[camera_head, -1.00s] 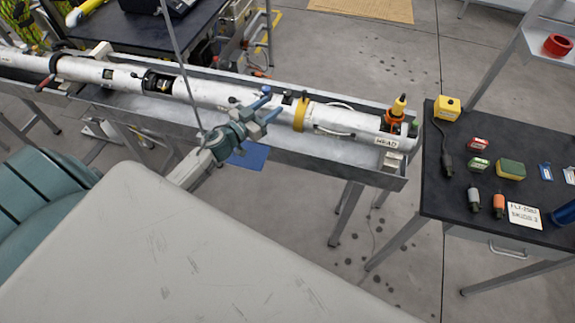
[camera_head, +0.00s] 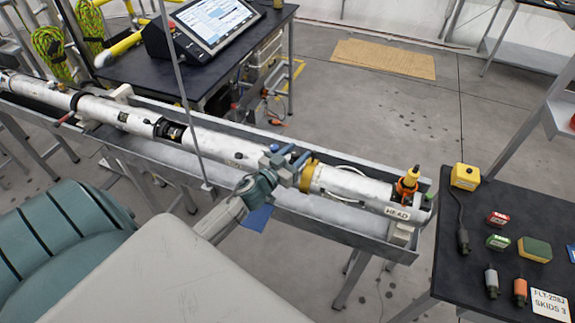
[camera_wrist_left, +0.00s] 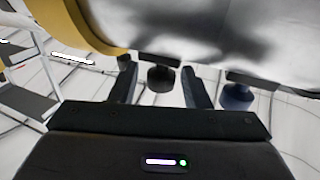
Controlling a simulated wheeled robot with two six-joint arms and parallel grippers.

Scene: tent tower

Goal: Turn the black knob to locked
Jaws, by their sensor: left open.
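A long white tube (camera_head: 232,150) lies in a grey metal trough, with a yellow band (camera_head: 308,174) around it and a label reading HEAD at its right end. My left gripper (camera_head: 292,162) is at the tube just left of the yellow band. In the left wrist view its two dark fingers (camera_wrist_left: 160,88) are open, one on each side of a black knob (camera_wrist_left: 161,78) under the tube. Gaps show between the knob and the fingers. A second dark, bluish knob (camera_wrist_left: 237,95) is right of the fingers. In the head view I cannot make out the black knob clearly.
An orange fitting (camera_head: 407,184) stands on the tube's right end. A black table (camera_head: 470,270) at the right holds a yellow box (camera_head: 465,176) and several small parts. Behind the trough is a bench with a screen (camera_head: 215,20). A thin grey rod crosses the view.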

